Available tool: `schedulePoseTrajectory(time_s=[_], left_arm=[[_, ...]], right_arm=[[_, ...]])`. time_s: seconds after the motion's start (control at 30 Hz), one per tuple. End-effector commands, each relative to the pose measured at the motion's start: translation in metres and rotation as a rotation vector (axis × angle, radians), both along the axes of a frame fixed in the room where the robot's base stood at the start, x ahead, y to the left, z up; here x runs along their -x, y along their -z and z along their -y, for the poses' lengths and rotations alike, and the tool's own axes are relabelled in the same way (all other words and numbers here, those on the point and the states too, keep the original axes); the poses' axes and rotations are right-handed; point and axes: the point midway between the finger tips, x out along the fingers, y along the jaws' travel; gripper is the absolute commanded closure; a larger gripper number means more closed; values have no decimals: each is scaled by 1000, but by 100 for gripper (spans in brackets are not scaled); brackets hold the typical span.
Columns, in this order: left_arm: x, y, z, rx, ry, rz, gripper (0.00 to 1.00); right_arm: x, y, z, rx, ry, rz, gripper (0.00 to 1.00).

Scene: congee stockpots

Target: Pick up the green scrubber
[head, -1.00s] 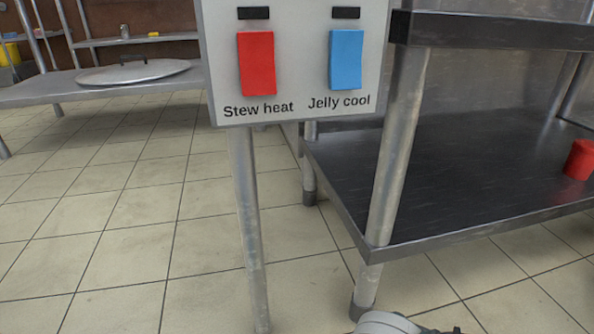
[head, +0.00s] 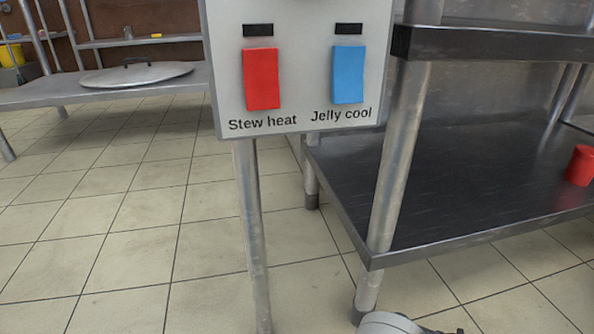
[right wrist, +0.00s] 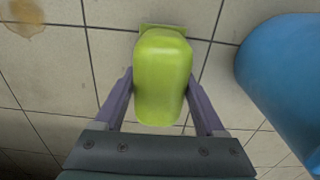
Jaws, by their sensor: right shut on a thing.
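The green scrubber (right wrist: 162,78) shows in the right wrist view as a yellow-green rounded block with a flat edge at its far end. My right gripper (right wrist: 162,100) is shut on it, with one finger on each side. Tiled floor shows behind the scrubber. The scrubber is not visible in the head view, and my left gripper is not in view.
A sign panel (head: 300,122) with red and blue switches stands on a post in front. A metal shelf unit (head: 450,195) with a red container (head: 581,165) is at right. A low table with a lid (head: 137,74) is at left. A blue rounded object (right wrist: 285,75) is beside the scrubber.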

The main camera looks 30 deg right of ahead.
Motion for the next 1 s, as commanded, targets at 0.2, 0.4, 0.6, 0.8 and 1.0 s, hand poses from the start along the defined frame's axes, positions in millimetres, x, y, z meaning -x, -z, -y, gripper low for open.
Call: schedulePoseTrajectory(time_s=[0.2, 0.4, 0.6, 0.8, 1.0], left_arm=[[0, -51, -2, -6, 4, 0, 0], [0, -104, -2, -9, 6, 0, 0], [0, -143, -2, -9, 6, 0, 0], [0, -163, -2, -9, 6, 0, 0], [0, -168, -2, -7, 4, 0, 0]], right_arm=[[-1, -54, -1, -2, 1, 1, 92], [0, -111, -1, -2, 2, 0, 92], [0, -156, -1, -2, 1, 1, 92], [0, -180, 0, -1, 0, 0, 92], [0, -187, 0, -1, 0, 0, 92]])
